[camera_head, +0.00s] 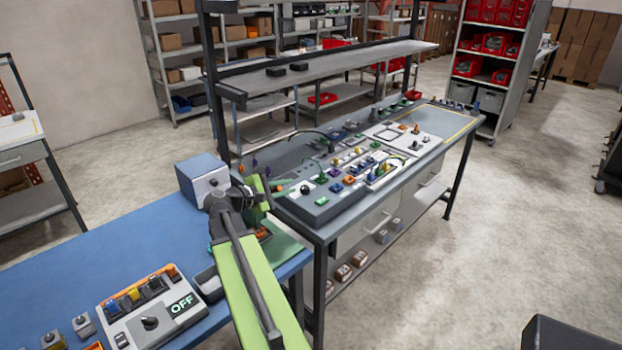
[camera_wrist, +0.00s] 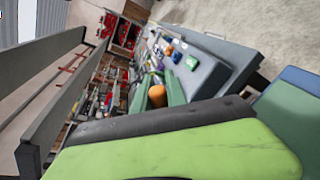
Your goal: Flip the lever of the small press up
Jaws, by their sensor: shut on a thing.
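My gripper (camera_head: 262,190) is at the right end of the blue table, beside a blue-grey box (camera_head: 198,178) with a pale front. In the wrist view its green fingers (camera_wrist: 159,95) are shut around an orange knob (camera_wrist: 157,96), which looks like the end of the press lever. The orange tip also shows in the head view (camera_head: 279,188), just right of the fingers. My arm covers most of the area below, so the press body and the angle of its lever cannot be made out clearly.
A control box with an OFF display (camera_head: 181,304) stands at the front of the blue table (camera_head: 60,272). Right of the gripper is a grey bench (camera_head: 440,135) crowded with small coloured parts. An upper shelf (camera_head: 330,66) runs above that bench.

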